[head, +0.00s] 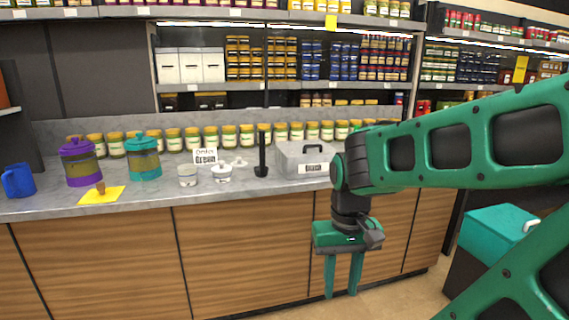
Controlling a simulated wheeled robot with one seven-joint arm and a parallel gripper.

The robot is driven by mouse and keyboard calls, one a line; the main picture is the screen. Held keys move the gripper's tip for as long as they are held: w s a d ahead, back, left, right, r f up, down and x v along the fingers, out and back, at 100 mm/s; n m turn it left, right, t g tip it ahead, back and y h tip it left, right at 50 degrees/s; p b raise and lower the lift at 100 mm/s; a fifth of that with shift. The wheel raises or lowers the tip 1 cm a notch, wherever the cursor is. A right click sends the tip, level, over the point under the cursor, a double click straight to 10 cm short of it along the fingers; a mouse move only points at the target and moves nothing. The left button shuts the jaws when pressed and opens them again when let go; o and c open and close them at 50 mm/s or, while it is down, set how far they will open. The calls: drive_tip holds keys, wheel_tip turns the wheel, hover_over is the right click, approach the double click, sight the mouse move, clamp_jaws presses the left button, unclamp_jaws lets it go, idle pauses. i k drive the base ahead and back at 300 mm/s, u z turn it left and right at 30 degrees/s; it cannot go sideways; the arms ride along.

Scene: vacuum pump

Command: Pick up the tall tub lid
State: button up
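My gripper (341,290) hangs in front of the counter's wooden front, fingers pointing down and apart, with nothing between them. On the counter to its left stand two clear tubs: one (187,176) looks open, and a lower one (222,174) has a pale lid-like piece (222,166) on top. Another small pale piece (239,162) lies just behind it. I cannot tell which of these is the tall tub lid. A purple-lidded canister (80,163) and a teal-lidded canister (143,157) stand further left. My gripper touches none of them.
A grey box with a handle (303,161), a black upright tool (261,158) and a small sign (205,156) stand on the grey counter (150,199). Several jars line the back.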

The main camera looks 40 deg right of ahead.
sight(238, 162)
drive_tip(key=z, duration=0.8)
drive_tip(key=i, duration=2.5)
drive_tip(key=u, duration=0.05)
